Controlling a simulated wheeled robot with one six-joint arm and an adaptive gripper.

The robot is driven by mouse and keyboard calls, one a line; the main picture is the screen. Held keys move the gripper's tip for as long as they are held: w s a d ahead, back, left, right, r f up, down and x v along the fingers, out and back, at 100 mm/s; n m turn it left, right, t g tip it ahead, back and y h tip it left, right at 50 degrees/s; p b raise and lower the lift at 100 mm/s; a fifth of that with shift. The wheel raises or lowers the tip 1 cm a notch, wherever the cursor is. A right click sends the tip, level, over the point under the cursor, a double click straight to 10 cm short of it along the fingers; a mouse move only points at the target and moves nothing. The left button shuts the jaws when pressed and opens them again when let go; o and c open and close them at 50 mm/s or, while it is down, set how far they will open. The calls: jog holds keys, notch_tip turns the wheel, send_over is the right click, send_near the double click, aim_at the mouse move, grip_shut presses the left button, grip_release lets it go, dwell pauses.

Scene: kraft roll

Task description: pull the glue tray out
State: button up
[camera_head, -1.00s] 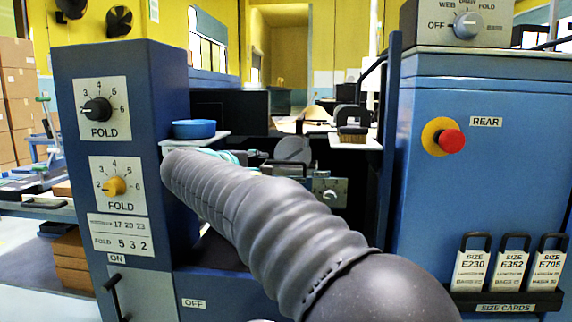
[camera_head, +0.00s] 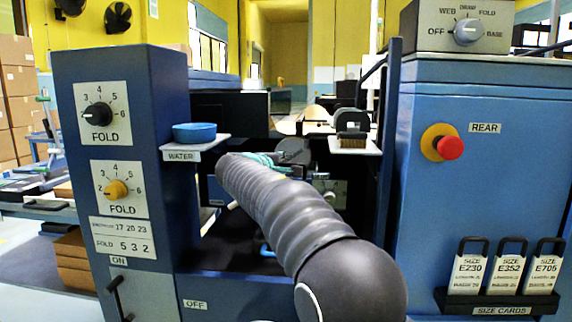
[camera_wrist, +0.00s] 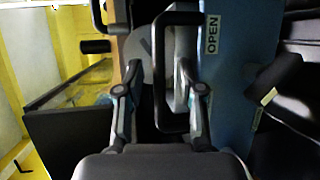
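In the wrist view my gripper (camera_wrist: 158,70) has its two fingers spread apart. Contact cannot be told. A blue panel (camera_wrist: 235,70) with an "OPEN" label (camera_wrist: 212,35) is just right of the handle. I cannot tell for certain which part is the glue tray. In the head view my dark ribbed arm reaches into the machine's bay and hides most of the gripper.
A blue bowl (camera_head: 194,132) sits on the "WATER" shelf (camera_head: 190,147) at left. A brush (camera_head: 353,138) stands on the right shelf (camera_head: 350,148). The dial column (camera_head: 165,200) and the blue cabinet (camera_head: 480,190) with a red button (camera_head: 450,148) flank the bay.

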jog(key=shift+w+d, duration=0.1)
jog(key=shift+w, duration=0.1)
grip_shut()
jog(key=shift+s+f, duration=0.1)
jog(key=shift+s+b, duration=0.3)
jog(key=shift+b, duration=0.1)
jog(key=s+b, duration=1.1)
jog(key=s, duration=1.1)
jog(key=shift+s+a, duration=0.3)
jog(key=shift+a, duration=0.1)
